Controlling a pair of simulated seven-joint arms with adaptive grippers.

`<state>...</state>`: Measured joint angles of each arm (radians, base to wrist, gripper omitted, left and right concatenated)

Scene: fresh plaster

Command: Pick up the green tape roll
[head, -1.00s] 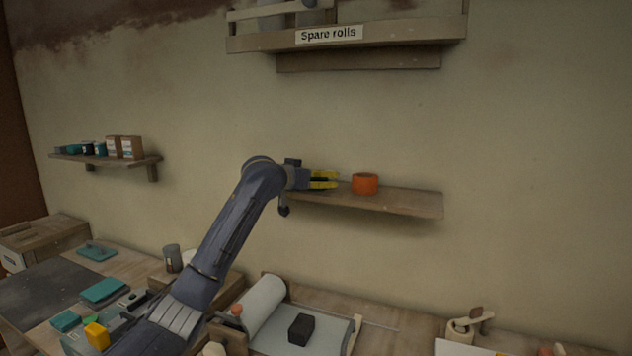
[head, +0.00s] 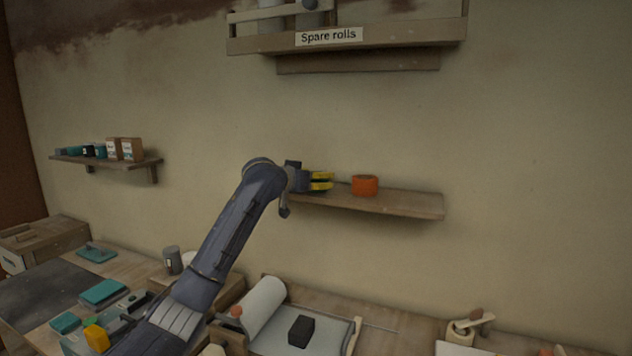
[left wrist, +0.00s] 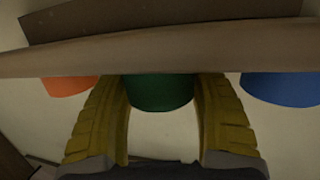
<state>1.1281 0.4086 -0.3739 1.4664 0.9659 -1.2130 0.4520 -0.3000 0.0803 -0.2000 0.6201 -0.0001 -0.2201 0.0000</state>
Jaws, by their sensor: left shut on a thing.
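The green tape roll (left wrist: 160,92) shows in the left wrist view between the two yellow fingers of my left gripper, which is shut on it. In the head view the roll is hidden by my left gripper (head: 332,181), which is at the wall shelf (head: 395,203), left of the orange roll. Whether the green roll touches the shelf I cannot tell. My right gripper is in neither view.
The orange roll (head: 365,185) stands close by on the shelf. A blue roll (left wrist: 281,88) shows on the other side in the left wrist view. A "Spare rolls" rack (head: 345,38) hangs above. The cluttered workbench (head: 385,318) lies below.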

